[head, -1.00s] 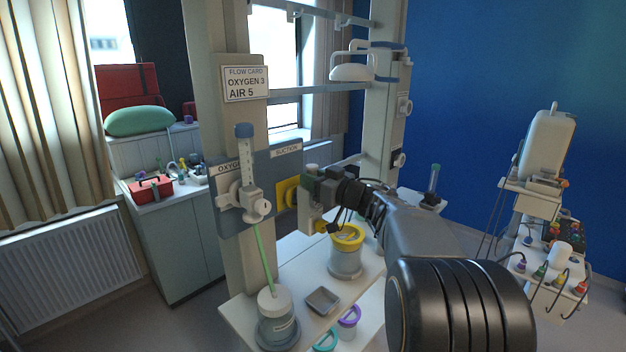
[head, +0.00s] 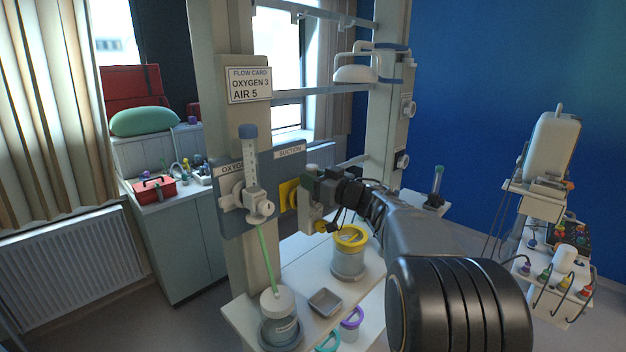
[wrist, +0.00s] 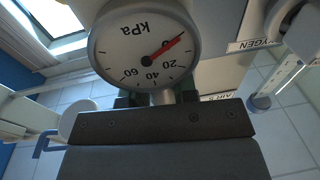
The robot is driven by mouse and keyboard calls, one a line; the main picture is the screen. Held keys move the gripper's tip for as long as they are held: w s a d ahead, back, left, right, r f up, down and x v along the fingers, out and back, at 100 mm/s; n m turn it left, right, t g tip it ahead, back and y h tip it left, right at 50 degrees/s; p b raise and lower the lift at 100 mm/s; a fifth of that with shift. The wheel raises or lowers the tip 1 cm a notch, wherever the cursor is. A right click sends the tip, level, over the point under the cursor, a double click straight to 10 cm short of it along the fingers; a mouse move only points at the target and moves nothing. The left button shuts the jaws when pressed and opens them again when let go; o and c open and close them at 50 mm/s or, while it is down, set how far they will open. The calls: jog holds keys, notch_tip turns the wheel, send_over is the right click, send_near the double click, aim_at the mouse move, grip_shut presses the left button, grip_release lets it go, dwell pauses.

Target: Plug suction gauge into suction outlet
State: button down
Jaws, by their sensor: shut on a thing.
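The suction gauge (wrist: 150,52), a round white kPa dial with a red needle, fills the upper middle of the wrist view. My gripper (wrist: 160,98) is shut on it just below the dial; the gauge is partly visible in the head view (head: 311,208). The suction outlet (head: 287,195) is a yellow square plate on the blue-grey panel, under the SUCTION label. My gripper (head: 322,188) is just right of it in the head view, and the held gauge hides part of the plate. I cannot tell whether gauge and outlet touch.
An oxygen flowmeter (head: 250,180) with a green tube stands left of the outlet on the same panel. A yellow-lidded canister (head: 348,262) and a small grey tray (head: 324,301) sit on the shelf below. A beige column (head: 238,125) carries the flow card.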

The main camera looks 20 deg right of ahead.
jog(key=shift+w+a+r, duration=0.1)
jog(key=shift+w, duration=0.1)
dwell(0.3)
jog(key=shift+c, duration=1.7)
grip_release()
jog(key=v, duration=0.7)
jog(key=shift+s+r, duration=0.2)
jog(key=shift+r, duration=0.2)
